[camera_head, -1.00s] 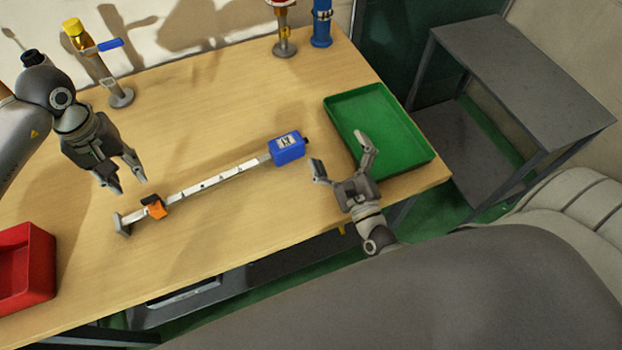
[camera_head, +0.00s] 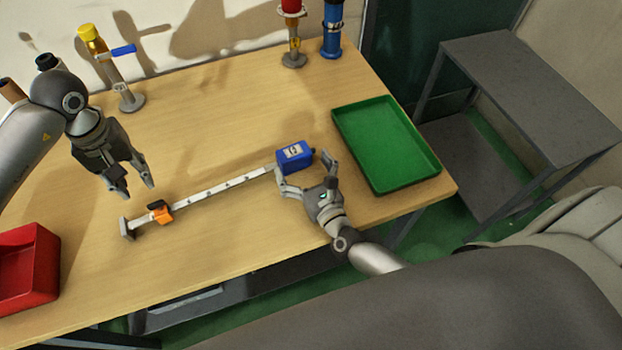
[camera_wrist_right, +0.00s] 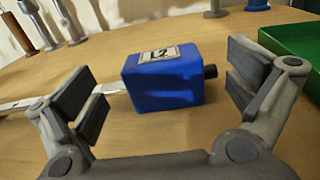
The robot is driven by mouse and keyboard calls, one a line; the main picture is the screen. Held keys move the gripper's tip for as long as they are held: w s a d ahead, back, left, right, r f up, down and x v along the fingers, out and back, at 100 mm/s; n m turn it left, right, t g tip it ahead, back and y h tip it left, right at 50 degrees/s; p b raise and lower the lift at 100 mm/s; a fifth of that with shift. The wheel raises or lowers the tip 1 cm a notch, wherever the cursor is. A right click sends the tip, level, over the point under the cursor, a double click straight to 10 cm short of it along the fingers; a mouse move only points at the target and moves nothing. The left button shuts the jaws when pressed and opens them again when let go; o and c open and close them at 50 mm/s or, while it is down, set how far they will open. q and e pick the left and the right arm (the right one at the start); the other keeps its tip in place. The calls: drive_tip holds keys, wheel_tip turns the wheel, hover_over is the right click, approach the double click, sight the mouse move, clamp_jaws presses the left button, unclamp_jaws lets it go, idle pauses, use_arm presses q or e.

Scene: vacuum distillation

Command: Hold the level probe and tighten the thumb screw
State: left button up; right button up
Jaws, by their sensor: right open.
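The level probe lies on the wooden table, with a blue head (camera_head: 294,157) marked L2, a white scaled rod (camera_head: 222,186), an orange slider (camera_head: 163,214) with a dark knob, and a grey foot. My right gripper (camera_head: 303,171) is open at the blue head, its fingers on either side. In the right wrist view the blue head (camera_wrist_right: 163,77) sits between the open fingers (camera_wrist_right: 160,85), with gaps on both sides. A small black knob (camera_wrist_right: 210,71) sticks out of its right side. My left gripper (camera_head: 137,190) is open and empty above the table, near the orange slider.
A green tray (camera_head: 436,166) lies right of the blue head, close to my right gripper. A red bin (camera_head: 52,262) is at the left front. Yellow-topped (camera_head: 118,75), red-topped (camera_head: 294,45) and blue (camera_head: 333,30) fittings stand at the back.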

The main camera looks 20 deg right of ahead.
sight(294, 157)
drive_tip(key=shift+w+a, duration=0.1)
drive_tip(key=shift+w, duration=1.35)
drive_tip(key=c, duration=1.4)
use_arm(q)
drive_tip(key=shift+o, duration=0.3)
use_arm(e)
drive_tip(key=shift+c, duration=1.1)
use_arm(q)
drive_tip(key=o, duration=0.4)
